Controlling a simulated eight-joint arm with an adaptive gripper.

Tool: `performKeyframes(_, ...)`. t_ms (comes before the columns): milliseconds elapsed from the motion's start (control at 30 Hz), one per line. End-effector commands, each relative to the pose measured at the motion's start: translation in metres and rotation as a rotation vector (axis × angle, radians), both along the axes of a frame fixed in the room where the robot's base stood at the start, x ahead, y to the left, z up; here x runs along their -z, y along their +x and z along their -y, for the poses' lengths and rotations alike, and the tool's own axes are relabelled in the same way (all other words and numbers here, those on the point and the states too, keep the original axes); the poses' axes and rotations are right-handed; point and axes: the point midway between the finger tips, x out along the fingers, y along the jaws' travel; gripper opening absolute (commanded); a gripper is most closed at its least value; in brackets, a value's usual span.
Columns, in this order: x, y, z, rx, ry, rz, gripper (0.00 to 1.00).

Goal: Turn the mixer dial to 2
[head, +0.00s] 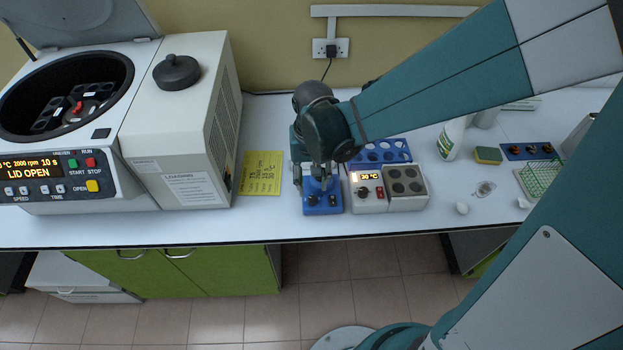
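The blue mixer (322,208) stands near the front edge of the bench, in the middle of the head view. A dark round dial (312,200) sits at the left of its front, and a small dark switch (333,201) at the right. The dial's number marks are too small to read. My gripper (312,183) points down over the mixer and hides its upper part. Its fingers look apart, with nothing seen between them. The fingertips are close to the dial; I cannot tell whether they touch it.
A heating block (403,203) with a lit display stands close at the mixer's right. A blue tube rack (385,149) is behind it. A yellow sheet (261,173) and a large centrifuge (60,190) lie left. A white bottle (447,146) stands farther right.

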Motion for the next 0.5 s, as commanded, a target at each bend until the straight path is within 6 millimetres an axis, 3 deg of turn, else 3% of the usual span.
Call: performKeyframes(500,0.02,0.0,0.0,0.0,0.0,0.0,0.32)
